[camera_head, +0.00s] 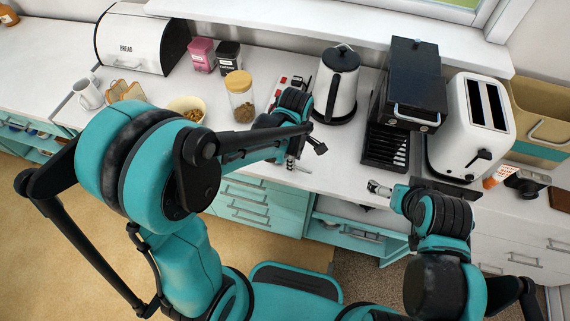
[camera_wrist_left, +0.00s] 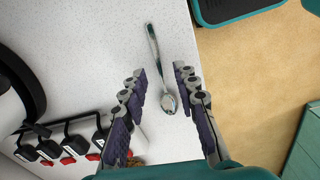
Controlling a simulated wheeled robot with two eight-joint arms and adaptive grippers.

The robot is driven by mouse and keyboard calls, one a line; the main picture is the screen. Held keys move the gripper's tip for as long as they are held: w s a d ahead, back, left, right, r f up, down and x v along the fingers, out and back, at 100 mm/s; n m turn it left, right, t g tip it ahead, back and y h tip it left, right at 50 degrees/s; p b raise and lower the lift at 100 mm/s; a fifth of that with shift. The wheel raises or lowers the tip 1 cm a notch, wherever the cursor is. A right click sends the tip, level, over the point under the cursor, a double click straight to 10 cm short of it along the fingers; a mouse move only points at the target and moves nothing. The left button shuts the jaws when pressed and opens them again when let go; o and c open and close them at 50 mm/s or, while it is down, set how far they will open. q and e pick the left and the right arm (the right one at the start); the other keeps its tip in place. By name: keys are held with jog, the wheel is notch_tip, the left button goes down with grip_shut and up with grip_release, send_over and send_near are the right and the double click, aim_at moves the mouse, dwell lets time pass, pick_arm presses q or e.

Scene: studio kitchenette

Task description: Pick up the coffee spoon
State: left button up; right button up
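The coffee spoon (camera_wrist_left: 154,50) is a shiny metal spoon lying on the white speckled counter in the left wrist view. Its bowl (camera_wrist_left: 168,103) is between the two fingers of my left gripper (camera_wrist_left: 160,80), seen from above, and its handle extends beyond the fingertips. The fingers are apart, with no visible contact on the spoon. In the head view my left gripper (camera_head: 294,161) is low over the counter's front edge, and I cannot pick out the spoon there. My right gripper (camera_head: 379,188) is near the counter front below the black machine; its finger opening is unclear.
Behind my left gripper are a white kettle (camera_head: 337,88), a lidded jar (camera_head: 240,97) and a cereal bowl (camera_head: 187,108). A black coffee machine (camera_head: 413,85) and a white toaster (camera_head: 469,125) stand to the right. Mugs (camera_head: 88,94) and a bread bin (camera_head: 135,40) are left.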

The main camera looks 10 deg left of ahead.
pick_arm(q)
jog(key=shift+w+f, duration=0.1)
jog(key=shift+f, duration=0.8)
grip_shut()
jog(key=shift+r, duration=0.1)
